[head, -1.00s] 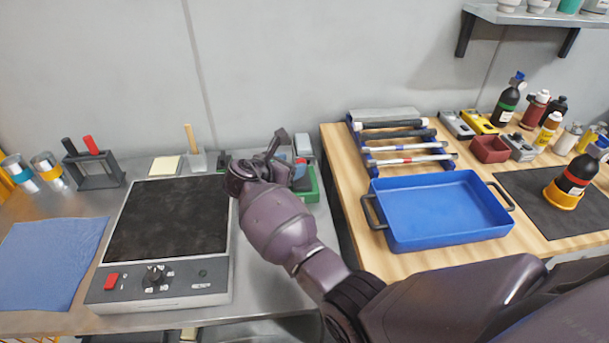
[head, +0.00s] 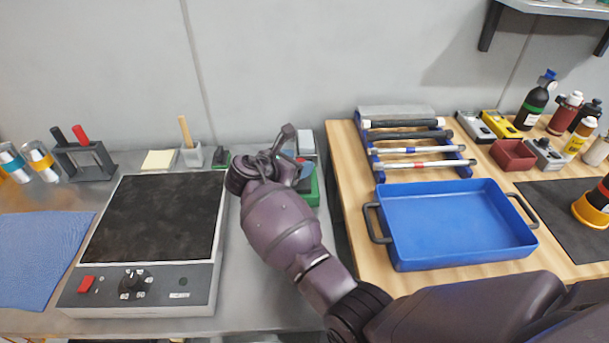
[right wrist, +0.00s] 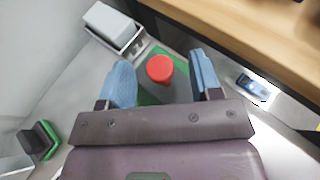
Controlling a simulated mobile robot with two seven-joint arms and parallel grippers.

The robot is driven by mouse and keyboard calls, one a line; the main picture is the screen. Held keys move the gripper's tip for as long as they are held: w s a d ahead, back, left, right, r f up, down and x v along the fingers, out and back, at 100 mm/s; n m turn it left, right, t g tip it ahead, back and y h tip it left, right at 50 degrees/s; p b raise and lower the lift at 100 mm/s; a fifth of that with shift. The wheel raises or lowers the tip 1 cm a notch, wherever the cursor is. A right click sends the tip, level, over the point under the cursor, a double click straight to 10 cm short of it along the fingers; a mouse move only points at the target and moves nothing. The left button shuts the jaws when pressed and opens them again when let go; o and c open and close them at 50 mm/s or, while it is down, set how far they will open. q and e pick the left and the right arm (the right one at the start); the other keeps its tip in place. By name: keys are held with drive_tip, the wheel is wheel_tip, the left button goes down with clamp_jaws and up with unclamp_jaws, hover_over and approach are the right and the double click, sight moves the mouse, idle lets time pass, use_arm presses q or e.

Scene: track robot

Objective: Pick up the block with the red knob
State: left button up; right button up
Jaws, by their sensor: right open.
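The block with the red knob (right wrist: 160,68) shows in the right wrist view between my fingers. Its knob is a round red cap on a grey body, over a green surface. My right gripper (right wrist: 162,78) is open, with one blue finger pad on each side of the knob and visible gaps to it. In the head view my right gripper (head: 290,160) is over the green tray (head: 313,192) on the grey bench. The gripper and wrist hide most of the block there. My left gripper is not in view.
A grey box in a holder (right wrist: 111,24) stands close by the green tray. The hot plate (head: 150,230) is left of my arm. A wooden table to the right bears a blue tray (head: 455,255) and a rack of tools (head: 405,140). A gap separates the bench and the table.

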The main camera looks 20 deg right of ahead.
clamp_jaws()
idle(0.4)
drive_tip(key=shift+r, duration=0.1)
